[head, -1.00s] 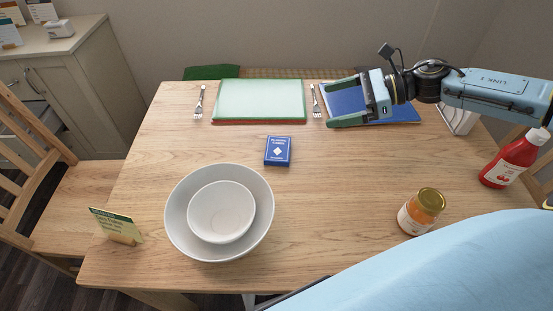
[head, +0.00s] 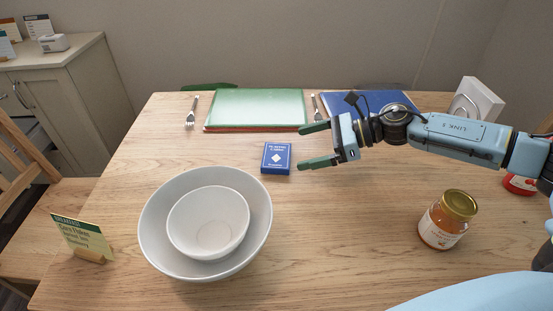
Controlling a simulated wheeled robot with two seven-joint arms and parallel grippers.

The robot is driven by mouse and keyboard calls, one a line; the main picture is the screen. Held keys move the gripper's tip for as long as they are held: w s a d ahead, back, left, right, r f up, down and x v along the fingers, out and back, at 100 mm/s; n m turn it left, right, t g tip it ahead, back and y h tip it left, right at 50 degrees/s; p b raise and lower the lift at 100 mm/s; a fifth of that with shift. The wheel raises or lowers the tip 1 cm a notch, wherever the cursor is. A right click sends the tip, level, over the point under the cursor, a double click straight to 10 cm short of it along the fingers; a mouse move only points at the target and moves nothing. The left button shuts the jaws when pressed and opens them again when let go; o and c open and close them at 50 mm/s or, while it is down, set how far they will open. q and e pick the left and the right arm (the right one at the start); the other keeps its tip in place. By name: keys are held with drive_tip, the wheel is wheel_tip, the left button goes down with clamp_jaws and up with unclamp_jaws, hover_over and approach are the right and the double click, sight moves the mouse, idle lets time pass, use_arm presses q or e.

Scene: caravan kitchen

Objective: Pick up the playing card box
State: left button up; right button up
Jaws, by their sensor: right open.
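The playing card box (head: 276,158) is a small dark blue box with a white diamond and pale lettering on its top face. It lies flat on the wooden table near the middle of the head view. My right gripper (head: 309,146) comes in from the right and is open, with its two green fingers pointing left towards the box. The fingers are just right of the box, one farther back and one nearer, and nothing is between them. I cannot tell their exact height above the table. My left gripper is not in view.
Nested white bowls (head: 209,222) stand front left of the box. A jar (head: 447,219) stands at front right. A green board (head: 256,110) with forks beside it and a blue board (head: 350,103) lie behind. A small sign (head: 82,239) is at left. The table between bowls and jar is clear.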

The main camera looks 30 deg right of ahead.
sight(277, 155)
drive_tip(key=x, duration=0.2)
drive_tip(key=shift+w+a+f, duration=0.1)
drive_tip(key=shift+a+f, duration=0.1)
drive_tip(key=b+x, duration=0.1)
drive_tip(key=x, duration=0.4)
drive_tip(key=shift+f, duration=0.1)
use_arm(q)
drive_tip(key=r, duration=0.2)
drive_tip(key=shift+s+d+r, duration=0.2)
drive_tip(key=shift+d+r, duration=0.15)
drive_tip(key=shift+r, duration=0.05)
use_arm(e)
drive_tip(key=shift+c, duration=0.3)
drive_tip(key=c, duration=0.8)
drive_tip(key=shift+c, duration=0.2)
